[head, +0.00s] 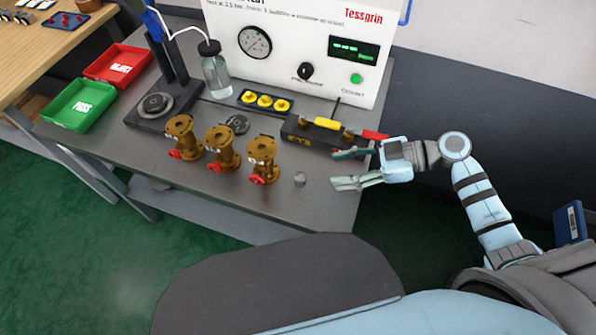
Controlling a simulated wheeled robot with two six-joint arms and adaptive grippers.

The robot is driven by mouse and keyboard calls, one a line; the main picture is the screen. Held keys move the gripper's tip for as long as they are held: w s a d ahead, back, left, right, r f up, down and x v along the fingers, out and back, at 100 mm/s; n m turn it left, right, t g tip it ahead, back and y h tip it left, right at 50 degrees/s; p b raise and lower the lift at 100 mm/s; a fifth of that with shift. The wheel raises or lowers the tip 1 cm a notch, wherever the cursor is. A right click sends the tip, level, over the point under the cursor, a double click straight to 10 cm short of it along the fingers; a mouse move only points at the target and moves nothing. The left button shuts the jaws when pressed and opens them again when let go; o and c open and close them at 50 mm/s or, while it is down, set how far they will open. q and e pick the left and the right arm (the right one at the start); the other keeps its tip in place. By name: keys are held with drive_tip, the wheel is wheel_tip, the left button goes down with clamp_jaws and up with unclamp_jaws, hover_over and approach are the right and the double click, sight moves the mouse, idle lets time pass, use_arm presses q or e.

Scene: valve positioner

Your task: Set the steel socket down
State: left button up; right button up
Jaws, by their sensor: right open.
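A small grey metal piece, which looks like the steel socket (300,179), stands on the grey bench top (215,190) near its front edge, right of the brass valves. My right gripper (338,169) is open, with its fingers spread and pointing left. It is to the right of the socket and apart from it, with nothing between its fingers. Its exact height above the bench is hard to tell. My left gripper is not in view.
Brass valves with red handles (263,160) stand in a row left of the socket. Behind is a dark tool rack (298,130) with yellow and red handles, near my right gripper. A white test panel (300,50) closes the back. Green (78,104) and red (117,66) trays sit left.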

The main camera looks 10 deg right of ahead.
sight(305, 177)
drive_tip(key=x, duration=0.3)
drive_tip(key=shift+s+a, duration=0.2)
drive_tip(key=shift+a, duration=0.1)
drive_tip(key=x, duration=0.3)
drive_tip(key=p+x, duration=0.1)
drive_tip(key=x, duration=0.1)
drive_tip(key=shift+w+a+f, duration=0.1)
drive_tip(key=shift+w+f, duration=0.25)
drive_tip(key=shift+f, duration=0.15)
drive_tip(key=shift+a, duration=0.2)
drive_tip(key=shift+s, duration=0.15)
drive_tip(key=shift+c, duration=0.6)
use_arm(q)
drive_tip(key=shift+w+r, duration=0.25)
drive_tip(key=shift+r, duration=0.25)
use_arm(e)
clamp_jaws()
